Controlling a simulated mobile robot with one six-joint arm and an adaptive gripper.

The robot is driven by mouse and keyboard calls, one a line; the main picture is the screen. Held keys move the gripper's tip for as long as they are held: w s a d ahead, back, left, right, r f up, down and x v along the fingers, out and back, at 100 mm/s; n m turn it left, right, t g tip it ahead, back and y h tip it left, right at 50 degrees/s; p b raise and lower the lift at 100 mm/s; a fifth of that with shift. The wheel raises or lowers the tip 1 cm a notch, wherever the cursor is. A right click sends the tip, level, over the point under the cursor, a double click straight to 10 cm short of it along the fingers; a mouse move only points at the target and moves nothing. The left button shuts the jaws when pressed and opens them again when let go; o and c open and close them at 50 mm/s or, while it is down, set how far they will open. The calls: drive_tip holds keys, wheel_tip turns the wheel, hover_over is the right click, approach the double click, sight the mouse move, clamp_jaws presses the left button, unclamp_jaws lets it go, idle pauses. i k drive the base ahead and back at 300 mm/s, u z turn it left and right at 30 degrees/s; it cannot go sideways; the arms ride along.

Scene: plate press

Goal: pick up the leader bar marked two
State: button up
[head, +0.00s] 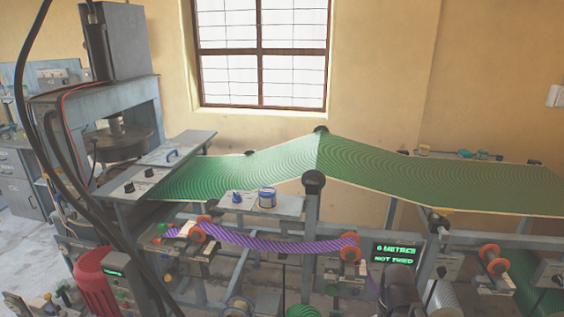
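I cannot make out any bar with a readable two on it. A long green patterned sheet (370,165) runs from the press (118,143) at left, over a raised post, to the right edge. A purple striped band (275,241) stretches between two orange-rimmed rollers, the left roller (203,229) and the right roller (350,249). My gripper's fingers do not show. A dark rounded shape stands at the bottom right of centre; I cannot tell what it is.
A blue tin (267,197) stands on a small grey shelf (284,209). A red motor-like drum (98,281) is at lower left. Dark cables hang across the left side. Frames and rollers crowd the lower area.

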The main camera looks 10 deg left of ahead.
sight(162, 228)
drive_tip(key=u, duration=0.8)
drive_tip(key=i, duration=0.7)
drive_tip(key=z, duration=0.1)
